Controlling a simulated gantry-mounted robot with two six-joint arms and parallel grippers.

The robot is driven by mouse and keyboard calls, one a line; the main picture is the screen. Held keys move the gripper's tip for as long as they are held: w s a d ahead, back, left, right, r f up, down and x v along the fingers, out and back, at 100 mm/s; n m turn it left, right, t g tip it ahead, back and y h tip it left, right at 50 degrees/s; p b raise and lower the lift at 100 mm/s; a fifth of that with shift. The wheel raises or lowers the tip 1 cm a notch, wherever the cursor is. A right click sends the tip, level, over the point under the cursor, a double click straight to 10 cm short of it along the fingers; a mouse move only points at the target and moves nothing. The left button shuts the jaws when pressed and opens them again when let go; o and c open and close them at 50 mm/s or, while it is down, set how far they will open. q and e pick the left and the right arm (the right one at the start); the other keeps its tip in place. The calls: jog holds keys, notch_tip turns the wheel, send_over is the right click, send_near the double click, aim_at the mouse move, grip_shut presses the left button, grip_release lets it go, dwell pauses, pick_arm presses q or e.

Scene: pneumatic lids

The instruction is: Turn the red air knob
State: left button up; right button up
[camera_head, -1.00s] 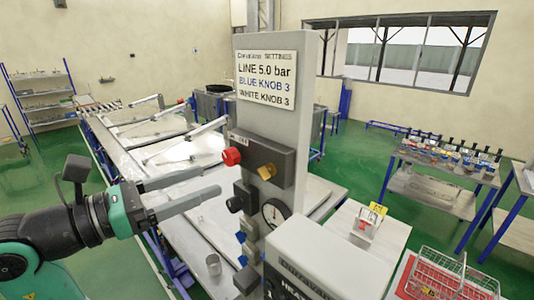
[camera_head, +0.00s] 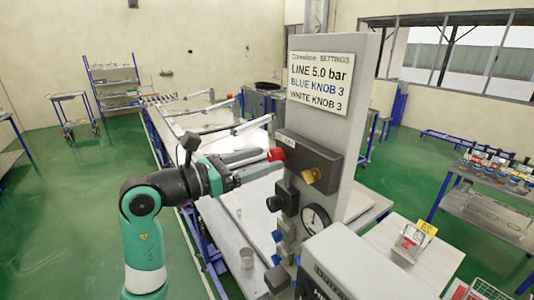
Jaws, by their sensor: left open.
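The red air knob (camera_head: 276,154) sticks out from the left side of a dark grey box (camera_head: 320,165) on the upright grey panel. My left gripper (camera_head: 262,163) points right at the knob, with one finger behind it and one in front and below. The jaws are open, and the fingertips are at or very close to the knob. I cannot tell whether they touch it. A yellow-brown knob (camera_head: 311,175) is on the front of the same box. My right gripper is not in view.
A settings sign (camera_head: 319,82) is on the grey panel (camera_head: 363,100). A metal cup (camera_head: 247,258) stands on the bench.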

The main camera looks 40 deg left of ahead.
pick_arm(q)
jog(key=shift+x, duration=0.85)
grip_shut()
